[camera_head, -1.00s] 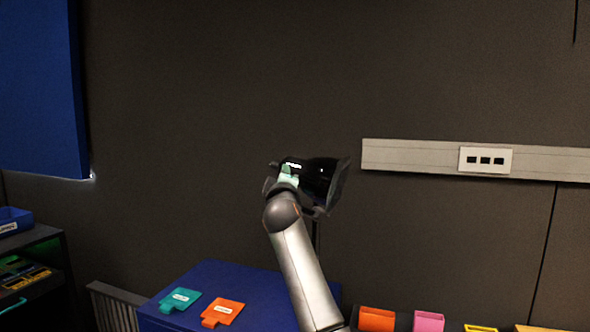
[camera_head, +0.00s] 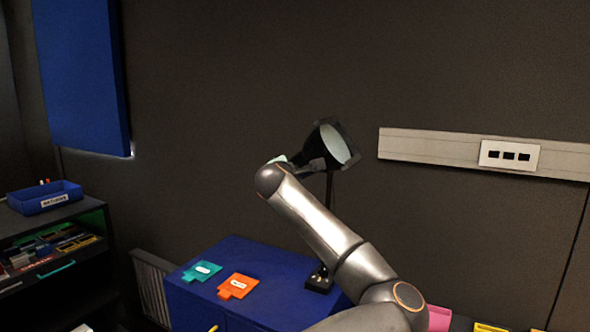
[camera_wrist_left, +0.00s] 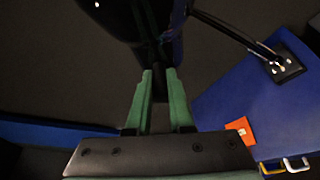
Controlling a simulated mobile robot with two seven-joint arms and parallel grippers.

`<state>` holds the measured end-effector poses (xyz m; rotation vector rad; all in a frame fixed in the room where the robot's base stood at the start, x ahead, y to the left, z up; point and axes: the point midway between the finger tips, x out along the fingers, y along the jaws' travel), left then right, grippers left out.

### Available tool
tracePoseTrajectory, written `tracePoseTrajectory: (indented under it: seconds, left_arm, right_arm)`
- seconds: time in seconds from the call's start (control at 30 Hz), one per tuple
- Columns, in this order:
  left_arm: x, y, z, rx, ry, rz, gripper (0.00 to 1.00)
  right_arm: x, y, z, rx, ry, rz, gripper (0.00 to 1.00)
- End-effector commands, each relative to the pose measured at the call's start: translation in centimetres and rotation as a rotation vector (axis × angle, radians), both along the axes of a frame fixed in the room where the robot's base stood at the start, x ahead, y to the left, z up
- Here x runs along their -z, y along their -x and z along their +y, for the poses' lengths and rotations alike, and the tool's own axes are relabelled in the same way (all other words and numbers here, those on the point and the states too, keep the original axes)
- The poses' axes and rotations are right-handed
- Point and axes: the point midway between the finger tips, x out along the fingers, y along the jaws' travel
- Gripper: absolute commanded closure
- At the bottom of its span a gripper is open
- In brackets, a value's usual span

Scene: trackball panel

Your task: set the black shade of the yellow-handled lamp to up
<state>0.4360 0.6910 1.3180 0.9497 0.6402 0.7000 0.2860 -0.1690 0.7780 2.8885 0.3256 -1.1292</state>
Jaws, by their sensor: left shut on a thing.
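The lamp's black shade (camera_head: 318,138) is at the middle of the head view, tilted, with its pale inside facing right and a little toward me. Its thin dark post (camera_head: 329,190) rises from a black base (camera_head: 319,281) on the blue cabinet (camera_head: 240,258). My left gripper (camera_head: 298,162) is at the shade's lower left, partly hidden by my wrist. In the left wrist view its green fingers (camera_wrist_left: 160,75) are shut on a dark part at the shade (camera_wrist_left: 130,15). A yellow handle (camera_wrist_left: 270,168) shows on the cabinet there. My right gripper is not in view.
Teal (camera_head: 201,270) and orange (camera_head: 237,286) tags lie on the cabinet. A grey wall rail (camera_head: 430,147) with a socket plate (camera_head: 510,155) is at right. A shelf with a blue bin (camera_head: 45,198) stands at left. The space above the shade is clear.

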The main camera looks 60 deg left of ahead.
Motion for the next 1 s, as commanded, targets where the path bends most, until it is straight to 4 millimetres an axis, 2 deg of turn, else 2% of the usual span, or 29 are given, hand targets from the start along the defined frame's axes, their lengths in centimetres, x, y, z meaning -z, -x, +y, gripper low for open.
tracePoseTrajectory:
  seconds: [0.6,1.0]
  left_arm:
    - [0.7,-0.7,-0.9,0.006,0.499,-0.299,1.0]
    - [0.8,-0.9,-1.3,0.006,0.711,-0.426,1.0]
  right_arm:
    - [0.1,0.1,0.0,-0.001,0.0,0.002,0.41]
    - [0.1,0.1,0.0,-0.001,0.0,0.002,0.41]
